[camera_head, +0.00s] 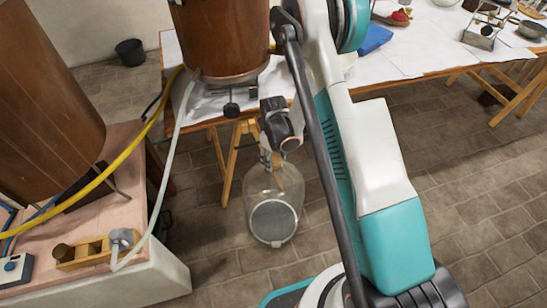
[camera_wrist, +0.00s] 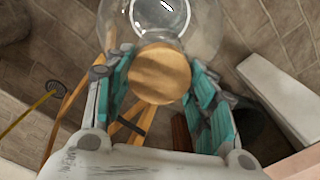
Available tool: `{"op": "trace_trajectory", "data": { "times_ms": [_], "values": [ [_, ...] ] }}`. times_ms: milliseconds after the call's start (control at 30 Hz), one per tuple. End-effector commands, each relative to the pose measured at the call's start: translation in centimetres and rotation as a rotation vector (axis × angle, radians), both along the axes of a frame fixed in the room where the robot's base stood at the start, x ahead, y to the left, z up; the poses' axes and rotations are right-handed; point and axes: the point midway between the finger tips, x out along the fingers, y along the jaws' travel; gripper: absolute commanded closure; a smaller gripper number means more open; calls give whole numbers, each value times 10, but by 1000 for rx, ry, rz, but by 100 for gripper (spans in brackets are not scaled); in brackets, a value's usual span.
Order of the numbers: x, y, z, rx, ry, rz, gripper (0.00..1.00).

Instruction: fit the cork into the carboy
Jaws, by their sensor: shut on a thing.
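The cork (camera_wrist: 160,75) is a round, pale tan disc in the wrist view, seen face-on between the teal fingers of my gripper (camera_wrist: 159,85). The fingers are shut on its two sides. The carboy (camera_head: 258,185) is a clear glass vessel standing on the brick floor below my wrist in the head view. Its glass also shows beyond the cork at the top of the wrist view (camera_wrist: 203,28). The cork covers part of the glass there. My wrist hides much of the gripper in the head view. I cannot tell whether the cork touches the carboy's mouth.
A white-covered trestle table (camera_head: 385,67) stands behind, bearing a large brown vessel (camera_head: 225,35). A pinkish bench (camera_head: 115,262) at left holds another brown vessel (camera_head: 40,100), with a yellow hose (camera_head: 115,163) and a pale hose (camera_head: 166,165). The floor at right is clear.

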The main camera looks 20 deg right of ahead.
Motion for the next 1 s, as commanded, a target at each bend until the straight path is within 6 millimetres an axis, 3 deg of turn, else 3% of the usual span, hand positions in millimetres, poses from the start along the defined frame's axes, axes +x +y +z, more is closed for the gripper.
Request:
{"op": "trace_trajectory", "data": {
  "times_ms": [767, 800, 867, 1000],
  "values": [
    [0, 0, -3, 0, 0, 0, 68],
    [0, 0, -3, 0, 0, 0, 40],
    [0, 0, -3, 0, 0, 0, 26],
    [0, 0, -3, 0, 0, 0, 26]
  ]
}}
